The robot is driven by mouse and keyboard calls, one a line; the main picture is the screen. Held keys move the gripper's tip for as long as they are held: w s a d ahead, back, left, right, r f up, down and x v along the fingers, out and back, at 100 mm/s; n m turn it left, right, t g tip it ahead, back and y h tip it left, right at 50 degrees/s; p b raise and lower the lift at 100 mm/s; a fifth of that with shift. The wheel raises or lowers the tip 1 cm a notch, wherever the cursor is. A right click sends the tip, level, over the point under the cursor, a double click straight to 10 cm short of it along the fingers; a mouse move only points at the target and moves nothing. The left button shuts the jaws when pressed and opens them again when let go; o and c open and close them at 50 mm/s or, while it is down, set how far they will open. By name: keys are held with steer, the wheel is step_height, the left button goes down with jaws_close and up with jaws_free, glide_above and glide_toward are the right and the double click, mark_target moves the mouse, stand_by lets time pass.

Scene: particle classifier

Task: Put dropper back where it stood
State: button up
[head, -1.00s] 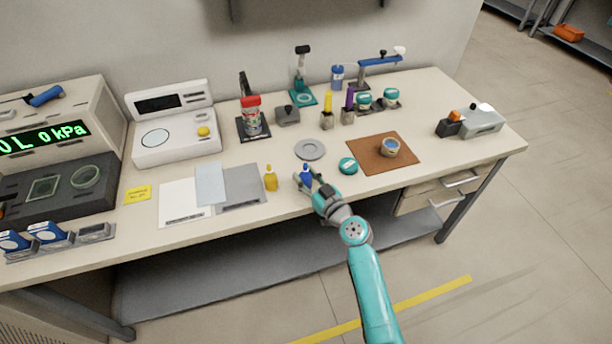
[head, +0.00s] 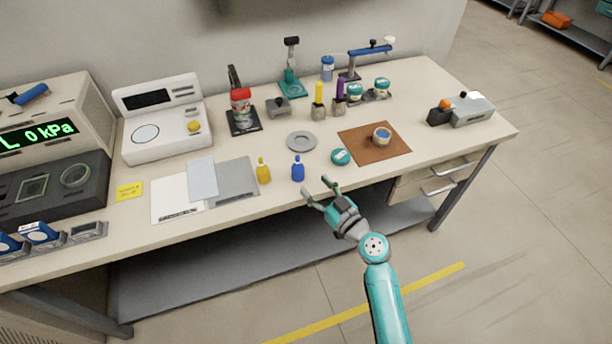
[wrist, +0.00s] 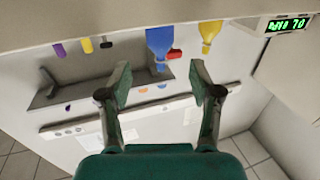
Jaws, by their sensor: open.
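A blue dropper bottle (head: 298,170) stands upright on the bench near its front edge. A similar yellow dropper bottle (head: 263,173) stands just left of it. My gripper (head: 318,188) is open and empty, in front of and a little right of the blue bottle, apart from it. In the wrist view the picture is upside down. There the blue bottle (wrist: 160,42) lies beyond and between my open fingertips (wrist: 160,85), and the yellow bottle (wrist: 209,35) is to its right.
A grey round dish (head: 302,141) is behind the blue bottle. A teal-lidded jar (head: 341,157) and a brown mat (head: 400,150) with another jar (head: 382,135) are to the right. The space in front of the bench is clear.

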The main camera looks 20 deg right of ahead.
steer(key=v, duration=0.3)
steer(key=shift+s, duration=0.1)
steer(key=s+a+f+m+g+h, duration=0.15)
steer(key=s+f, duration=0.25)
steer(key=s, duration=0.7)
steer(key=s+a+f+m+g+h, duration=0.1)
steer(key=s+f+m+h, duration=0.2)
steer(key=s, duration=0.8)
steer(key=s+r, duration=0.5)
steer(key=s, duration=0.5)
steer(key=s+r+n, duration=0.1)
steer(key=s+r, duration=0.5)
steer(key=s, duration=0.4)
steer(key=shift+a, duration=0.4)
